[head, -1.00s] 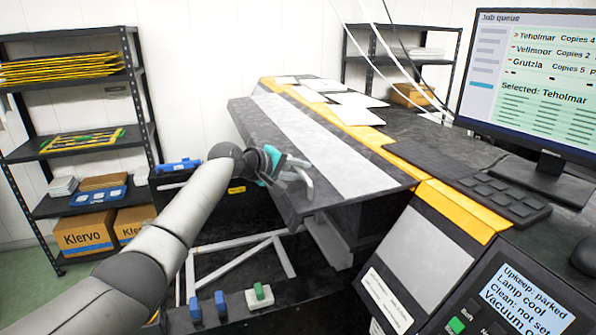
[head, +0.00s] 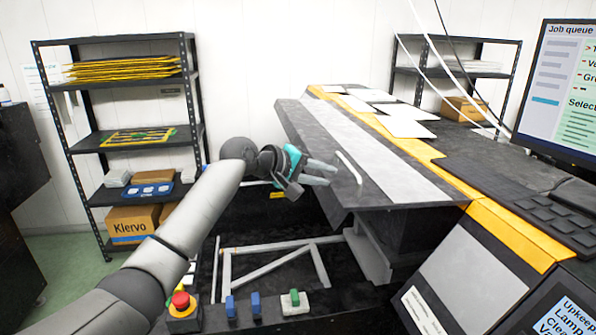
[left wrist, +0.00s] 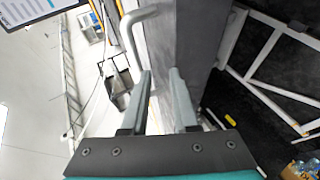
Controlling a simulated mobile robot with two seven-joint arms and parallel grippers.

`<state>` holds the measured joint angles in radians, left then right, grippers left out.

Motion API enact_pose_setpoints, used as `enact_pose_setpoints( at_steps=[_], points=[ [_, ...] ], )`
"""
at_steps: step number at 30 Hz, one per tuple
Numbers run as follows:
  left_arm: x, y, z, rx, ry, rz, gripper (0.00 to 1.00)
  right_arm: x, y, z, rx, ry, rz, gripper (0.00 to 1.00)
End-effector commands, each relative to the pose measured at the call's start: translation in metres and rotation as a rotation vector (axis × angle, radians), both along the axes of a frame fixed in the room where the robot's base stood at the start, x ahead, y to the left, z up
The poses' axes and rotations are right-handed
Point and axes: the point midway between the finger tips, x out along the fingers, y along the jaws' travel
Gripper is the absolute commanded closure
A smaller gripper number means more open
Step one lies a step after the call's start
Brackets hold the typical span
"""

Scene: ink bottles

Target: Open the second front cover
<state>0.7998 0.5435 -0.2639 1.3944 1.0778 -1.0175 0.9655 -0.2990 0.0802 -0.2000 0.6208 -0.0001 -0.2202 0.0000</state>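A dark cover (head: 375,188) with a pale band is raised, its front edge jutting out over the open front of the machine. A light bar handle (head: 350,168) sits on its front face. It also shows in the left wrist view (left wrist: 128,30), beyond and left of the fingers. My left gripper (head: 326,174) is just left of the handle, apart from it. In the left wrist view my left gripper (left wrist: 161,82) is open, with nothing held between its fingers. Which cover counts as the second is not marked. My right gripper is not in view.
A shelf (head: 150,140) stands at the left. A monitor (head: 560,95) and sloped control panel (head: 470,275) are at the right.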

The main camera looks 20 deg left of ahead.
Motion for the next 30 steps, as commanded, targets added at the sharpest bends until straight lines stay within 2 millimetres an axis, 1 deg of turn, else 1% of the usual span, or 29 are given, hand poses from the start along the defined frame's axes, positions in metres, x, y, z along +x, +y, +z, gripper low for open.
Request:
enact_pose_setpoints(
  at_steps=[1, 6, 12, 18, 26, 28, 29, 30],
  points=[
    [-0.007, 0.005, 0.002, 0.002, 0.0, 0.002, 0.7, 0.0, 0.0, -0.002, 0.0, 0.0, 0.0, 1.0],
    [-0.028, 0.018, 0.013, 0.002, 0.0, 0.002, 0.7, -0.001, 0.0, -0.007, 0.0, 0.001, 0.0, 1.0],
    [-0.049, 0.03, 0.025, 0.001, 0.001, 0.0, 0.7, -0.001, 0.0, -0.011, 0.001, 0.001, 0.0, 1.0],
    [-0.059, 0.034, 0.032, -0.002, 0.0, -0.001, 0.7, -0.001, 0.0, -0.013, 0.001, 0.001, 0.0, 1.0],
    [-0.059, 0.035, 0.032, -0.002, 0.0, -0.002, 0.7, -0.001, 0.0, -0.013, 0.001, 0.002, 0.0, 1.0],
    [-0.059, 0.035, 0.03, 0.0, 0.002, 0.0, 0.78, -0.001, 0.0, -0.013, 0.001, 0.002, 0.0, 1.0],
    [-0.058, 0.035, 0.025, 0.001, 0.005, 0.001, 0.81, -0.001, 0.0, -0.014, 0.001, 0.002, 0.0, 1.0],
    [-0.057, 0.036, 0.015, 0.008, 0.011, 0.005, 0.86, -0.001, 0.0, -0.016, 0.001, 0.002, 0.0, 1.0]
  ],
)
